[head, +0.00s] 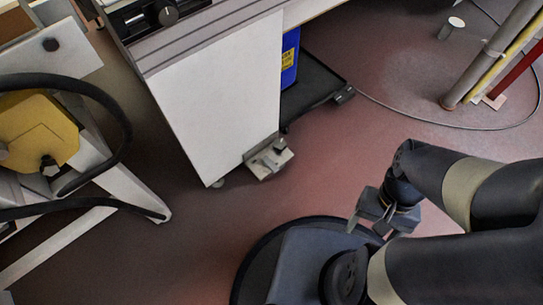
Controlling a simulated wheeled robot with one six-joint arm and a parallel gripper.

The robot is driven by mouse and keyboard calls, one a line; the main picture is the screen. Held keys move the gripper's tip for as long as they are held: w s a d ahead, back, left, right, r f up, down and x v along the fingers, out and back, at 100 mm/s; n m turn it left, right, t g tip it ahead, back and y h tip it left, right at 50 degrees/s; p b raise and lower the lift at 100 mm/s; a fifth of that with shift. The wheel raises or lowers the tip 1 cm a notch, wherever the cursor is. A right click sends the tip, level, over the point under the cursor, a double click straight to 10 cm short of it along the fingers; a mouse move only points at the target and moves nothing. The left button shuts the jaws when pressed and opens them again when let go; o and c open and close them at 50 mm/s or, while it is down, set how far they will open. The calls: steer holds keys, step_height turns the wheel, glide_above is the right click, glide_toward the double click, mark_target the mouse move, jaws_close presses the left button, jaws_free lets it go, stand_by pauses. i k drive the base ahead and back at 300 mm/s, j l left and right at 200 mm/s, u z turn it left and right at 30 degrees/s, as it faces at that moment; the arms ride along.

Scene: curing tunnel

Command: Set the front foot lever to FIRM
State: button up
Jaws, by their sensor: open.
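A small metal foot lever assembly (268,158) sits low at the near corner of the white-panelled machine (215,110), close to the floor. It has a pale plate and a darker raised part. Its markings and setting are too small to read. My gripper (366,228) is at the lower right of the lever, pointing down over the floor beside my base. It is open, with nothing seen between the fingers, and is well apart from the lever.
A black tray (318,88) with a blue container (290,58) is right of the machine. A yellow unit (35,130) with black hoses on a white frame stands left. Pipes (500,50) and a thin floor cable are upper right. Floor between my gripper and the lever is clear.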

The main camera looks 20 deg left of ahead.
mark_target(267, 162)
steer(key=i+u, duration=0.15)
steer(key=u, duration=0.3)
steer(key=i+j+u, duration=0.1)
steer(key=u, duration=0.3)
steer(key=i+u, duration=0.2)
steer(key=u, duration=0.25)
